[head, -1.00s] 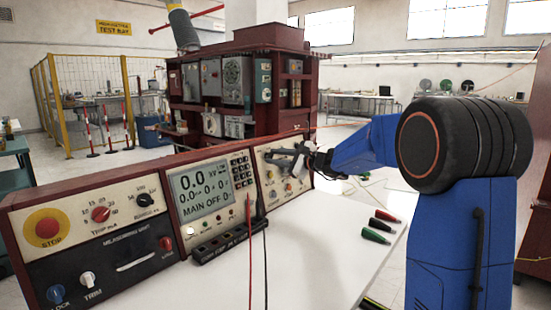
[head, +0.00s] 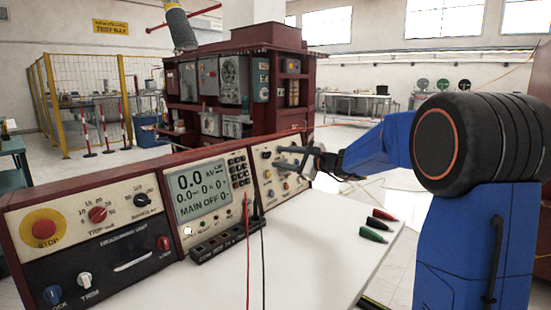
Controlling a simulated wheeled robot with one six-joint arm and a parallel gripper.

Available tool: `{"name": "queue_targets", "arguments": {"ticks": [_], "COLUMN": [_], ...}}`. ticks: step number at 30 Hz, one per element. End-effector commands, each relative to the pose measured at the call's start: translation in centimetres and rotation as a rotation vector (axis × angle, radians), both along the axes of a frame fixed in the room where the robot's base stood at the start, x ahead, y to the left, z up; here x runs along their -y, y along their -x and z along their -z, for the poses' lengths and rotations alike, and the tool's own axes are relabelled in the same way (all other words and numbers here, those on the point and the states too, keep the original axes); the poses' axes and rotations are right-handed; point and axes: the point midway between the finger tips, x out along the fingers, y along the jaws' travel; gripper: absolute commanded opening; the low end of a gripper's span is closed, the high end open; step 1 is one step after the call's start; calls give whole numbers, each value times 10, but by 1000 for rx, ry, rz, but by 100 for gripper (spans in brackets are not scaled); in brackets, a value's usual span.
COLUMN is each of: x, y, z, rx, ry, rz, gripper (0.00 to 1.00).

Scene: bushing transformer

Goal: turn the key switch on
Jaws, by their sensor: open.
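The control console (head: 128,231) stands on the white bench, and its display (head: 203,190) reads "MAIN OFF". My gripper (head: 283,158) is open in front of the right-hand cream panel (head: 262,177), its fingers pointing left toward the panel face. Nothing shows between the fingers. Small knobs and buttons sit on that panel, partly hidden by the gripper. I cannot single out the key switch among them, nor tell whether the fingers touch anything.
A red stop button (head: 44,229) is at the console's left. A black socket strip (head: 225,243) with red and black leads lies in front of the display. Red, dark and green connectors (head: 379,225) lie on the white bench (head: 310,265), whose front is otherwise clear.

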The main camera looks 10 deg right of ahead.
Motion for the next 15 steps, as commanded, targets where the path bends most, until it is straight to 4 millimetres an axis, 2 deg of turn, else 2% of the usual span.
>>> {"name": "queue_targets", "arguments": {"ticks": [3,15], "x": [17,63], "y": [19,79], "z": [-2,-9], "rx": [0,0], "ry": [1,1], "rz": [4,4], "gripper": [44,44]}}
